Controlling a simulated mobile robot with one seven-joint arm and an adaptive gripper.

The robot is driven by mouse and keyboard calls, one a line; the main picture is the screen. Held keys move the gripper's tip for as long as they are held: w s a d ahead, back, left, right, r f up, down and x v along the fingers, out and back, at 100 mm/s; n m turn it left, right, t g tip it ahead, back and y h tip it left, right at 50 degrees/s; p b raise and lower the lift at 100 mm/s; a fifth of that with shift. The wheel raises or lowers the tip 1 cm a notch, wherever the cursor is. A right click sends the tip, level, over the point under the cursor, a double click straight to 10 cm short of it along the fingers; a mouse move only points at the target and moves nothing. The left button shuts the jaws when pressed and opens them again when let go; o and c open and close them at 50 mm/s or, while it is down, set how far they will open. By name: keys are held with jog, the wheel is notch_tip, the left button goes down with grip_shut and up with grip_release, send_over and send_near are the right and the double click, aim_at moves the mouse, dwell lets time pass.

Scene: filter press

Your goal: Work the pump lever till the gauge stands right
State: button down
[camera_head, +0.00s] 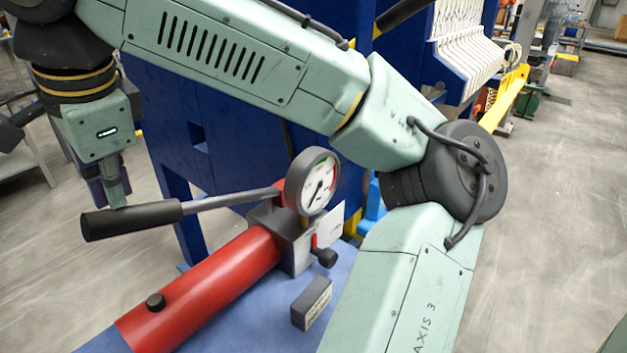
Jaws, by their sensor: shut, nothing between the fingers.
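The pump lever (234,199) is a grey rod with a black grip (132,220) at its left end. It lies nearly level, with the grip slightly lower than the pivot. My gripper (117,201) is shut and empty, pointing down at the grip. Its tips meet the grip's upper edge in the picture; contact cannot be told. The round gauge (319,187) has a white face with green and red marks near its top and right rim. Its dark needle shows, but the exact reading is too small to tell. The red pump cylinder (205,291) lies below the lever.
A black knob (325,257) sits on the pump block's right side, and a small grey box (312,303) lies on the blue surface (262,318). The blue press frame (215,130) stands behind. My own arm crosses the view and hides part of it. Open floor lies left.

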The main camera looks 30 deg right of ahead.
notch_tip(320, 180, down, 9)
jog(key=a+b, duration=0.1)
jog(key=b, duration=0.6)
jog(key=r+p, duration=0.6)
jog(key=d+r+p, duration=0.1)
jog(key=r+p, duration=0.2)
jog(key=r, duration=0.1)
jog(key=shift+r, duration=0.1)
notch_tip(320, 180, down, 11)
jog(key=a+b, duration=0.2)
jog(key=b, duration=0.6)
jog(key=r+p, duration=0.3)
jog(key=d+r+p, duration=0.1)
jog(key=r+p, duration=0.2)
jog(key=r, duration=0.1)
jog(key=d+r+p, duration=0.1)
jog(key=r+p, duration=0.2)
jog(key=r, duration=0.1)
jog(key=shift+f, duration=0.3)
